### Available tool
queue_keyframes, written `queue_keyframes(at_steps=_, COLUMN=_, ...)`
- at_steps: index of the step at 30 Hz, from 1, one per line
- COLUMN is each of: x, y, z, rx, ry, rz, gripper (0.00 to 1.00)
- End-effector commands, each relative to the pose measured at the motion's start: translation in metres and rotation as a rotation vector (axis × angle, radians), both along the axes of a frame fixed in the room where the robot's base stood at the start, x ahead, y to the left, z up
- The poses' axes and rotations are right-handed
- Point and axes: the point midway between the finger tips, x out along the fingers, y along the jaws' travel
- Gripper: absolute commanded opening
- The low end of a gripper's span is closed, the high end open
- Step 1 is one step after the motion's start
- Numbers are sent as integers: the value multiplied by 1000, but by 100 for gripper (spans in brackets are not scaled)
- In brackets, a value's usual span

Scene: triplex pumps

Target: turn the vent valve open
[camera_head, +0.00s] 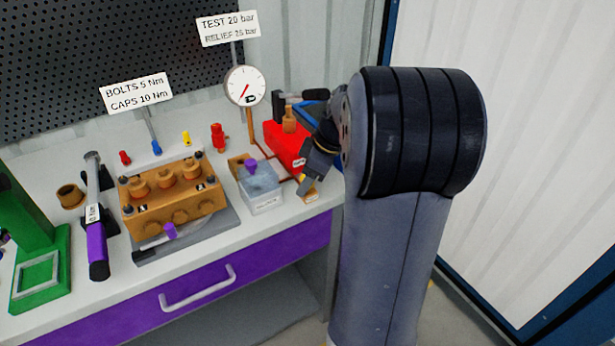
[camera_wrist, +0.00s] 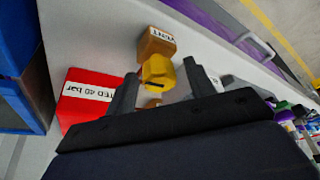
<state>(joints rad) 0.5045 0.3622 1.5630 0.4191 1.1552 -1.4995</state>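The vent valve shows in the wrist view as a brass block (camera_wrist: 156,44) with a VENT label and a yellow knob (camera_wrist: 158,72) with a short dark mark. My gripper (camera_wrist: 161,72) is open, its two dark fingers on either side of the knob. The left finger is close to the knob; a gap shows on the right. Whether either finger touches it, I cannot tell. In the head view my gripper (camera_head: 309,184) points down over the bench's right end, by the small brass vent block (camera_head: 311,197); the knob is hidden there.
A red pump box (camera_head: 285,146) stands just behind my gripper, also in the wrist view (camera_wrist: 84,93). A clear tank (camera_head: 261,190), a pressure gauge (camera_head: 245,86) and a brass pump block (camera_head: 172,205) stand to the left. Blue bins (camera_wrist: 22,85) are at the wrist view's left.

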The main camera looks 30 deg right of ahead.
Motion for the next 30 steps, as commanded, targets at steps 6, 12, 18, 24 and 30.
queue_keyframes(at_steps=6, x=0, y=0, z=0, rx=0, ry=0, rz=-1, gripper=52)
queue_keyframes(at_steps=12, x=-4, y=-6, z=18, rx=-1, ry=-3, rz=-1, gripper=52)
queue_keyframes(at_steps=18, x=-15, y=-17, z=56, rx=-2, ry=-3, rz=-2, gripper=52)
queue_keyframes(at_steps=24, x=-24, y=-27, z=87, rx=0, ry=-2, rz=-2, gripper=52)
queue_keyframes(at_steps=30, x=-28, y=-30, z=99, rx=0, ry=0, rz=-1, gripper=52)
